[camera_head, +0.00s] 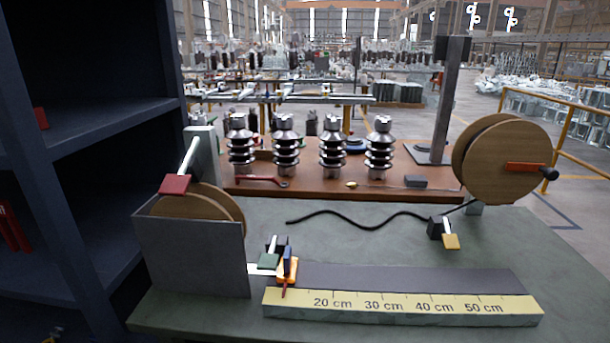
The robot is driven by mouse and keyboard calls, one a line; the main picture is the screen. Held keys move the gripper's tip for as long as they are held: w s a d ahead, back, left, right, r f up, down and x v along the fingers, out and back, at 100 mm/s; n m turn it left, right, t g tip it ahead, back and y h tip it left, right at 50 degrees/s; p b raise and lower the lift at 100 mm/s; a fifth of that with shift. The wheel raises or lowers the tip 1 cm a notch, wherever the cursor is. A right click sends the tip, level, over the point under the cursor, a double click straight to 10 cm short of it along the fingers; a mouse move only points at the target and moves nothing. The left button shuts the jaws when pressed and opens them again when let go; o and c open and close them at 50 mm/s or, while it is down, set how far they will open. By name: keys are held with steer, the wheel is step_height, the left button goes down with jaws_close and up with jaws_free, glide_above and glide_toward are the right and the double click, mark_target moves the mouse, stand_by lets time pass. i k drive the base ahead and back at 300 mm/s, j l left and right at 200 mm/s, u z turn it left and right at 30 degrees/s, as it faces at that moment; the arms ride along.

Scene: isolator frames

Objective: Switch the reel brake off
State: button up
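A wooden cable reel (508,158) stands upright at the right, with an orange-red bar (524,167) and a black knob across its hub. A black cable (350,217) runs left from it over the bench. Below this reel is a small black block with a yellow-tipped lever (450,241). A second wooden reel (215,204) sits partly hidden in a grey box (192,257) at the left; a pale lever with a red pad (174,184) slants above it. A green-tipped lever (268,260) stands beside the box. No label marks which is the reel brake. My gripper is not in view.
A yellow scale (400,305) lies along the front of the green bench (350,246), with an orange and blue tool (287,267) at its left end. Several insulators (332,150) stand on the brown table behind. A dark shelf (60,150) rises at the left.

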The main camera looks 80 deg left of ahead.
mark_target(185, 163)
steer(key=u, duration=3)
